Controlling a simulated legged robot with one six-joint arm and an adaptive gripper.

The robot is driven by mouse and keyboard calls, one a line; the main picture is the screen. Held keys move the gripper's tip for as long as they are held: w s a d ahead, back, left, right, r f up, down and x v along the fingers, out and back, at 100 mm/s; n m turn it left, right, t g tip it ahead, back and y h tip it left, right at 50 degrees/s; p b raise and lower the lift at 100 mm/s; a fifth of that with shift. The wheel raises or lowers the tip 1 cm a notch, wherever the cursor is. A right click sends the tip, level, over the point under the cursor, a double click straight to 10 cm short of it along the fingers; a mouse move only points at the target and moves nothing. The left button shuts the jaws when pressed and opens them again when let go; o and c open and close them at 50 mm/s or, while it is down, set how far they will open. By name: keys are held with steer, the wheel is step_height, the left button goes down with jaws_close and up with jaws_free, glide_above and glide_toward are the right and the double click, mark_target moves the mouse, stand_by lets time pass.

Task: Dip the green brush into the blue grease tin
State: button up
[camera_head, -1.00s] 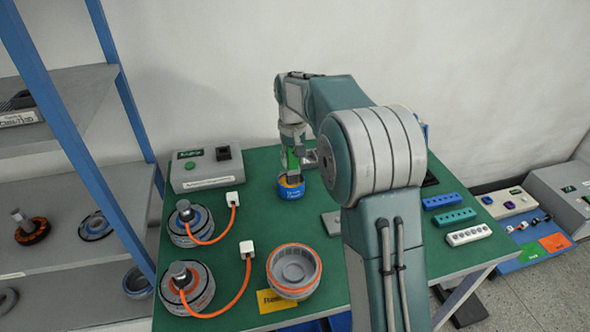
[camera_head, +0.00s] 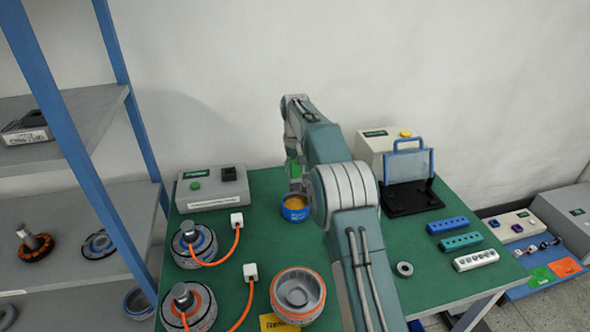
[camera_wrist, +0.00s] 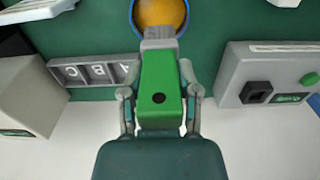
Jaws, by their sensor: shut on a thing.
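The green brush (camera_wrist: 160,85) is held between the fingers of my gripper (camera_wrist: 160,100), which is shut on its handle. Its grey bristle end points toward the blue grease tin (camera_wrist: 133,20) in the wrist view and overlaps the tin's rim there. In the head view, the blue tin (camera_head: 296,214) stands open on the green table with yellow-orange grease inside. My gripper (camera_head: 293,172) and the brush (camera_head: 292,170) show just behind and above the tin, partly hidden by my arm. I cannot tell whether the bristles touch the grease.
A grey box with a green button (camera_head: 212,188) stands left of the tin. Two motors (camera_head: 194,245) with orange cables and an orange-rimmed housing (camera_head: 298,293) are in front. A black press fixture (camera_head: 410,185) and coloured blocks (camera_head: 460,240) are at right.

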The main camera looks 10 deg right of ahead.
mark_target(295, 179)
steer(key=shift+f, duration=2.1)
steer(key=shift+f, duration=2.5)
steer(key=shift+r, duration=0.15)
steer(key=shift+r, duration=4.05)
